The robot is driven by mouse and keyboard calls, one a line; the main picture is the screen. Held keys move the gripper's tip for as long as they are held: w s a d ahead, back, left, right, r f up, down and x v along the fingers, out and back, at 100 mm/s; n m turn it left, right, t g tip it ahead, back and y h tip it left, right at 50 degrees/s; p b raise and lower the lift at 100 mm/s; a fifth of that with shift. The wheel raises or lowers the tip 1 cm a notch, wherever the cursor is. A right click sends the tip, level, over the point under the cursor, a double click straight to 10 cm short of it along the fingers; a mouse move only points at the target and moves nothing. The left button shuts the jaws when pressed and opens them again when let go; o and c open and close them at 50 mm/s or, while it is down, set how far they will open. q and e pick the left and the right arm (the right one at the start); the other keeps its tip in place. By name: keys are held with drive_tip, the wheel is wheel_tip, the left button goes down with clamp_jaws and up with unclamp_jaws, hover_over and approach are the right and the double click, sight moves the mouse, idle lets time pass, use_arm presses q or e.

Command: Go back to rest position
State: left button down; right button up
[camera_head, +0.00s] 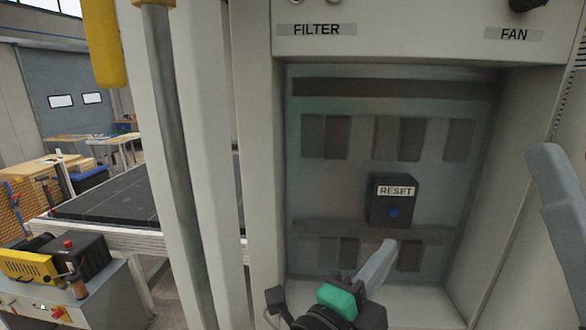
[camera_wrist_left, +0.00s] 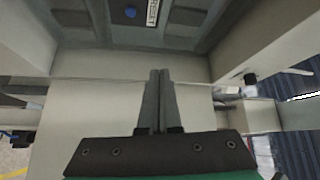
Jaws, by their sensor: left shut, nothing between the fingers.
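My left gripper (camera_head: 384,254) is in front of the cabinet recess at the lower middle of the head view, below the reset box. Its two grey fingers lie together, shut and empty, and they also show in the left wrist view (camera_wrist_left: 160,75). The black reset box (camera_head: 391,201) with a blue button sits on the recess's back panel. The blue button also shows at the top of the left wrist view (camera_wrist_left: 130,12). The fingertips appear apart from the button. My right gripper cannot be made out; a grey piece stands at the head view's right edge.
The cabinet's white walls (camera_head: 262,180) enclose the recess on both sides. FILTER (camera_head: 316,30) and FAN (camera_head: 514,34) labels are above it. A dark conveyor bed (camera_head: 105,205) and a yellow tool (camera_head: 30,266) on a grey cabinet are at the left.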

use_arm(q)
drive_tip(key=s+a+r+n+t+y, duration=0.2)
drive_tip(key=a+r+n+t, duration=0.3)
drive_tip(key=a, duration=0.4)
drive_tip(key=s+a+r+n+t+y, duration=0.2)
drive_tip(key=a+r+n+t+y, duration=0.1)
drive_tip(key=a+r+n, duration=0.55)
drive_tip(key=s+a+r+n+t+y, duration=0.2)
drive_tip(key=s+a+n+y, duration=0.1)
drive_tip(key=s+a+n, duration=0.2)
drive_tip(key=s+a+r+n+t+y+p, duration=0.1)
drive_tip(key=s+a+r+n+t+y, duration=0.2)
drive_tip(key=a, duration=0.5)
drive_tip(key=shift+s+n, duration=0.85)
drive_tip(key=shift+s, duration=0.25)
